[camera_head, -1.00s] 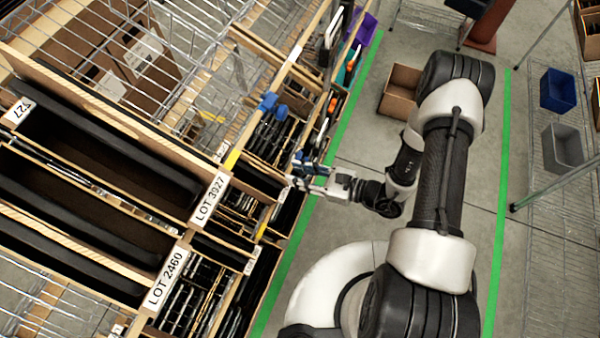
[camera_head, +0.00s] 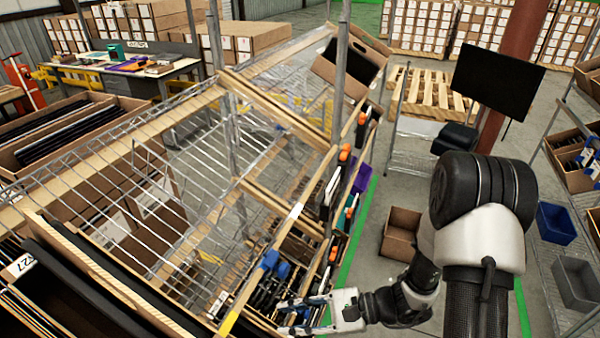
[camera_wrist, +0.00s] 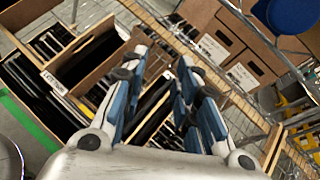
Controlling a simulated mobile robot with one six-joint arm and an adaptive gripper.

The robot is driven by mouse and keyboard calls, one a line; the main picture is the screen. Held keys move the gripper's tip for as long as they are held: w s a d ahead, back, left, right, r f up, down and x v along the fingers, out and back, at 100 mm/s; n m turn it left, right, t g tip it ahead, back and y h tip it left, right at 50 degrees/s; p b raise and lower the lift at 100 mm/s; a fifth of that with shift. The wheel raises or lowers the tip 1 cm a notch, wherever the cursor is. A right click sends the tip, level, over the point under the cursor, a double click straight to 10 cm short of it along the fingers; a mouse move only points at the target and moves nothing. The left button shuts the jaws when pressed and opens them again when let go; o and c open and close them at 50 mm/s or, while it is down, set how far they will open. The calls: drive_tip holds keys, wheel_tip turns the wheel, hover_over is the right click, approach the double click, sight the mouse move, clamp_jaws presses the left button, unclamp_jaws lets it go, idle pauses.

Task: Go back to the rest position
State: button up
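My gripper (camera_head: 292,317) is at the lower middle of the head view, beside the tilted cartons on the wire shelf. In the wrist view my gripper (camera_wrist: 162,72) shows two blue-grey fingers spread apart. I see nothing held between them. Cartons with dark dividers (camera_wrist: 85,65) lie beyond the fingers, apart from them as far as I can tell. My arm reaches in from the right of the head view.
A wire rack with wooden rails (camera_head: 150,150) fills the left. A small open carton (camera_head: 402,233) stands on the floor behind my arm. Blue (camera_head: 556,222) and grey (camera_head: 575,283) bins are at right. A black monitor (camera_head: 497,82) stands behind.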

drive_tip(key=s+d+r+n+g+h, duration=0.3)
drive_tip(key=s+r+n+h, duration=0.3)
drive_tip(key=s+r+n, duration=0.4)
drive_tip(key=s+d+r+n+t+h, duration=0.2)
drive_tip(key=d+r+n+t+h, duration=0.2)
drive_tip(key=d+r+t+h, duration=0.3)
drive_tip(key=d+r+h, duration=0.1)
drive_tip(key=d+r, duration=0.3)
drive_tip(key=d, duration=0.1)
drive_tip(key=shift+s+d+n+h, duration=0.2)
drive_tip(key=shift+d+n+h, duration=0.1)
drive_tip(key=shift+h, duration=0.1)
